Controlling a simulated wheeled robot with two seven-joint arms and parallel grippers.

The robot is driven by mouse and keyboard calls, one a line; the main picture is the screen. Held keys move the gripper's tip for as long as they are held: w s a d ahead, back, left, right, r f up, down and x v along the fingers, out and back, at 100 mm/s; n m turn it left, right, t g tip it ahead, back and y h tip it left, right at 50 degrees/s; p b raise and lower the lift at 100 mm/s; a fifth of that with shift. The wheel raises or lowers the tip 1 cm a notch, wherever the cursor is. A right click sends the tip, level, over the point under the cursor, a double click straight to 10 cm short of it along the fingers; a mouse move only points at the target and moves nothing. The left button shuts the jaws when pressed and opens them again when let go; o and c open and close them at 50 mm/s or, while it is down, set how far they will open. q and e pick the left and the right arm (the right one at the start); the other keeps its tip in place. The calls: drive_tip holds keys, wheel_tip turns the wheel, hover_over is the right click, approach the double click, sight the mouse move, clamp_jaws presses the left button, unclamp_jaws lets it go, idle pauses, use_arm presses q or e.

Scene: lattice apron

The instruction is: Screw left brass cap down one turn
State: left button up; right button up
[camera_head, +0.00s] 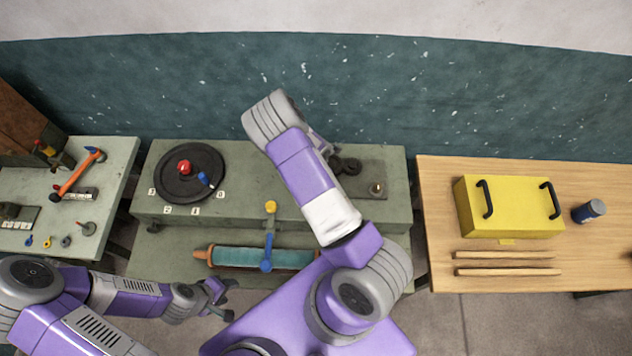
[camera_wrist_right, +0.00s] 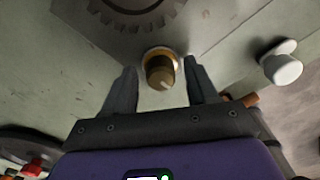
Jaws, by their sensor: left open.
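A brass cap (camera_wrist_right: 160,72) with a pale mark on its top stands in the right wrist view, on a ring in the green bench top. My right gripper (camera_wrist_right: 160,66) is open, with one dark finger on each side of the cap and a visible gap on both sides. In the head view my right arm hides this gripper and the cap between its fingers. Another small brass-coloured cap (camera_head: 376,188) shows on a dark plate at the right of the bench. My left gripper (camera_head: 218,291) is open and empty, low in front of the bench.
A dark round dial (camera_head: 188,172) with a red knob is at the bench's left. A yellow knob (camera_head: 270,207) and a teal roller (camera_head: 225,257) with a blue lever are at its front. A yellow toolbox (camera_head: 508,207) stands on the wooden table; a tool bench (camera_head: 118,158) is at left.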

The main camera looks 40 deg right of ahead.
drive_tip(key=shift+r, duration=0.1)
drive_tip(key=shift+r, duration=3.7)
